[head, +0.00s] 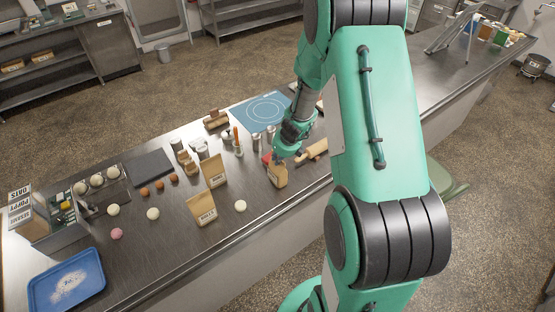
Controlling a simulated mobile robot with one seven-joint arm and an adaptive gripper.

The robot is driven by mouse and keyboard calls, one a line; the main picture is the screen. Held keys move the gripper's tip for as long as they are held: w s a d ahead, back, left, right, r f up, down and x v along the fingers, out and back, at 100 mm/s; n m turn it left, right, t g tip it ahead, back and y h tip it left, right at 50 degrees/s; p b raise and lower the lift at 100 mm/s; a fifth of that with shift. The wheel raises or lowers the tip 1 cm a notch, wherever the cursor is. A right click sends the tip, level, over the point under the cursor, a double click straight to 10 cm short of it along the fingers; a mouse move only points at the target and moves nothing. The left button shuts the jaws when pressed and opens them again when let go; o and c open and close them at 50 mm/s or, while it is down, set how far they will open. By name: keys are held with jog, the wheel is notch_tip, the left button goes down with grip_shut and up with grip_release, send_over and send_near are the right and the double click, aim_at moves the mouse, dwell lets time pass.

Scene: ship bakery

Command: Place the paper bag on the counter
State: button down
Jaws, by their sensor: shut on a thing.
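My gripper (273,159) is at the front part of the metal counter (255,205). It is shut on the top of a small brown paper bag (279,176), which hangs upright below it. I cannot tell whether the bag's base touches the counter. Two similar brown paper bags stand to the left: one (214,172) further back and one (202,207) nearer the front edge. My arm hides part of the counter to the right.
A blue tray (67,281) sits at the far left.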

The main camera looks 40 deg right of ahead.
jog(key=shift+f, duration=0.1)
jog(key=c, duration=1.8)
grip_release()
jog(key=shift+c, duration=0.2)
jog(key=p+v, duration=0.2)
jog(key=v, duration=1)
jog(key=shift+p, duration=0.4)
